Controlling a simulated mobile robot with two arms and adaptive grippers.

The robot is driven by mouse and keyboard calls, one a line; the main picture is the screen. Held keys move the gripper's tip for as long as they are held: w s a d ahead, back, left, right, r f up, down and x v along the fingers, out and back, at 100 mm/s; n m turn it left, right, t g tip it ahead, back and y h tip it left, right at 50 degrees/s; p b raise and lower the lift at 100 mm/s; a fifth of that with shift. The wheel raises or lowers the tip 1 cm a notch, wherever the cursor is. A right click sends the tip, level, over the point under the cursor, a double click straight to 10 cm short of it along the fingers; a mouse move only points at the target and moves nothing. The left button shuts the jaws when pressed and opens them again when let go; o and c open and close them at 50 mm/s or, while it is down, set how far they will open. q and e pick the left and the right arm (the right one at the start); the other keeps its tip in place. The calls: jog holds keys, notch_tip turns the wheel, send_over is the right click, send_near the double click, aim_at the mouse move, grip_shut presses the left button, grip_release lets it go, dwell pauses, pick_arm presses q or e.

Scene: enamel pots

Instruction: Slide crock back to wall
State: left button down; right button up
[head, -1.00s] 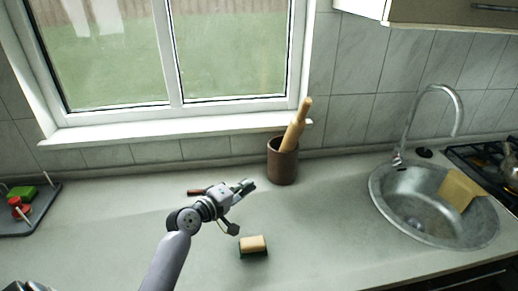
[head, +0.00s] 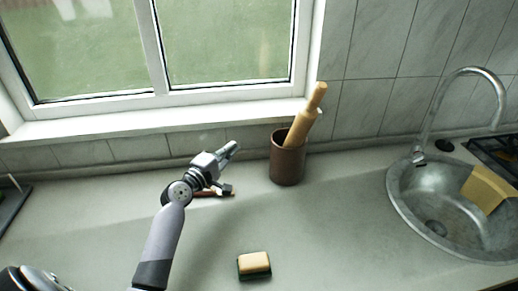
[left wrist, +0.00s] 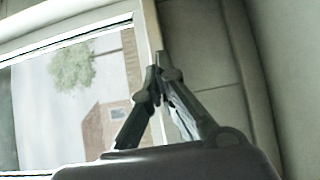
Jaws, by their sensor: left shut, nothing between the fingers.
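The crock (head: 287,165) is a brown cylinder standing upright on the counter near the tiled back wall (head: 352,100), with a wooden rolling pin (head: 305,118) leaning out of it to the right. Whether the crock touches the wall cannot be told. My left gripper (head: 233,149) is shut and empty, to the left of the crock and apart from it, pointing toward the window. In the left wrist view, its fingertips (left wrist: 160,72) meet, with the window behind; the crock is not in that view. My right gripper is not in view.
A sponge (head: 254,263) lies on the counter in front. A dark reddish object (head: 215,194) lies partly behind my left gripper. The metal sink (head: 410,210), with its faucet (head: 432,115), is at right. The counter between crock and sink is clear.

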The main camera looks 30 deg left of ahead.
pick_arm(q)
jog(key=w+d+f+b, duration=0.2)
jog(key=w, duration=0.3)
jog(key=w+d+f+b, duration=0.1)
jog(key=w+d+f, duration=0.1)
jog(key=w, duration=0.4)
jog(key=shift+d+b, duration=0.25)
jog(key=shift+b, duration=0.15)
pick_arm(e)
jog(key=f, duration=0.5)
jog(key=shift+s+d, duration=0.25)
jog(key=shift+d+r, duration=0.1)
pick_arm(q)
jog(key=shift+w+d+r+p, duration=0.15)
jog(key=shift+d+p, duration=0.2)
jog(key=shift+d, duration=0.75)
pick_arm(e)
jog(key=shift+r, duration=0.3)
